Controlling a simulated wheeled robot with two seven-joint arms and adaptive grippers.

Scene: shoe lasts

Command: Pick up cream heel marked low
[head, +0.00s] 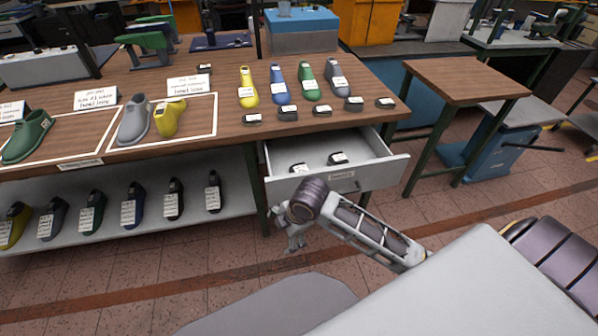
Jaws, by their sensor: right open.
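Several small dark blocks with white labels, possibly heels, lie in a row along the front of the wooden table, such as one at the left (252,118) and one at the right (385,103). Two similar blocks, a left one (299,169) and a right one (338,158), lie in the open drawer (388,172). I cannot make out a cream one, and their labels are too small to read. My right gripper (291,240) is open and empty, pointing down in front of the drawer and below its front edge. My left gripper is not in view.
Yellow, blue, green and grey shoe lasts stand behind the blocks on the table (232,142). Larger lasts stand in white-outlined areas at left. A lower shelf (150,225) holds several labelled lasts. A small side table (465,78) stands at right. The floor around my gripper is clear.

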